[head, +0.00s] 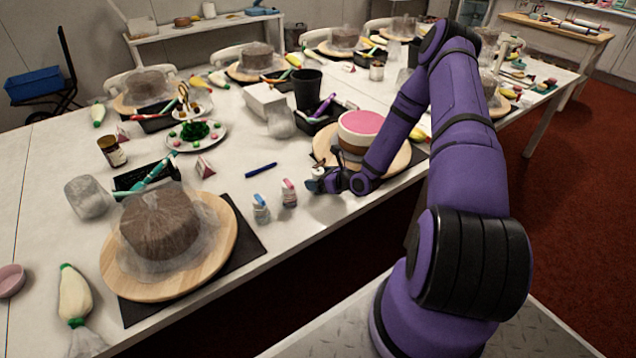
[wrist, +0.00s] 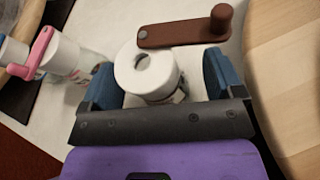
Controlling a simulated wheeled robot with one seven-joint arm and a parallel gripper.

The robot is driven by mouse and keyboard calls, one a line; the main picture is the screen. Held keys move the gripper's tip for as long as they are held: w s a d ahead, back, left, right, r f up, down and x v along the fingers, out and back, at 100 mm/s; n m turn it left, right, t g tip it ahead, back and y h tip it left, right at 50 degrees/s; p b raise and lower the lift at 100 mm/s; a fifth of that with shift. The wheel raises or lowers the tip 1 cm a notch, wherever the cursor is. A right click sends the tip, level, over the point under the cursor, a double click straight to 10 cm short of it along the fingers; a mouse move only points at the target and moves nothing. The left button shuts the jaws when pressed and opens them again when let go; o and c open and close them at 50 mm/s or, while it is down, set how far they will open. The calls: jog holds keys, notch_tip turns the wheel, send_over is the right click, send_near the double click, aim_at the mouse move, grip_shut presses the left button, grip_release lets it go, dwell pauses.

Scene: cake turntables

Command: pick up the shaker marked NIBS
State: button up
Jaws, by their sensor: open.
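My gripper (head: 316,181) is low over the table's front edge, beside the wooden turntable with the pink-topped cake. In the wrist view my gripper (wrist: 162,80) is open, with its blue finger pads on either side of a white-capped shaker (wrist: 147,72). The gripper largely hides this shaker in the head view. To its left stand a shaker with a pink top (head: 288,193), also in the wrist view (wrist: 58,54), and a shaker with a blue top (head: 261,208). I cannot read NIBS on any of them.
A wooden turntable edge (wrist: 285,80) is close on the right. A blue pen (head: 261,170) lies behind the shakers. A wrapped cake (head: 160,224) stands on a turntable at the left.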

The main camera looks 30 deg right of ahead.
jog(key=shift+w, duration=0.15)
jog(key=shift+c, duration=0.5)
jog(key=c, duration=1)
